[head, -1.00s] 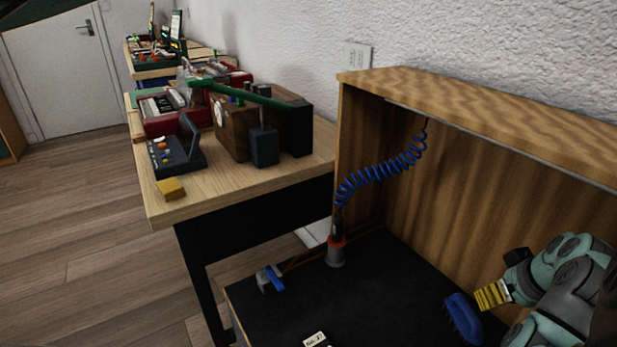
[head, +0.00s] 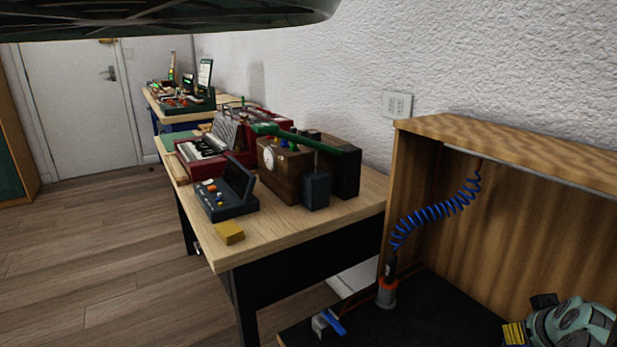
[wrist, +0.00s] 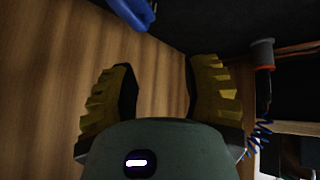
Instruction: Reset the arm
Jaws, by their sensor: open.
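My gripper shows in the wrist view (wrist: 160,90), with its two yellow ridged fingers spread apart and nothing between them. Behind the fingers lies the brown wooden panel of the cabinet (wrist: 40,70). In the head view my arm is at the lower right corner, in front of the wooden cabinet (head: 510,155), and only a bit of yellow finger shows at the picture's bottom edge. A blue object (wrist: 132,12) lies beyond the fingertips at the top of the wrist view.
A black work surface (head: 420,315) carries a grey holder with an orange rim (head: 386,294) and a blue-handled tool (head: 330,323). A blue coiled cord (head: 435,213) hangs above. A wooden table (head: 340,212) at left holds several devices and a yellow block (head: 229,232). Open floor lies left.

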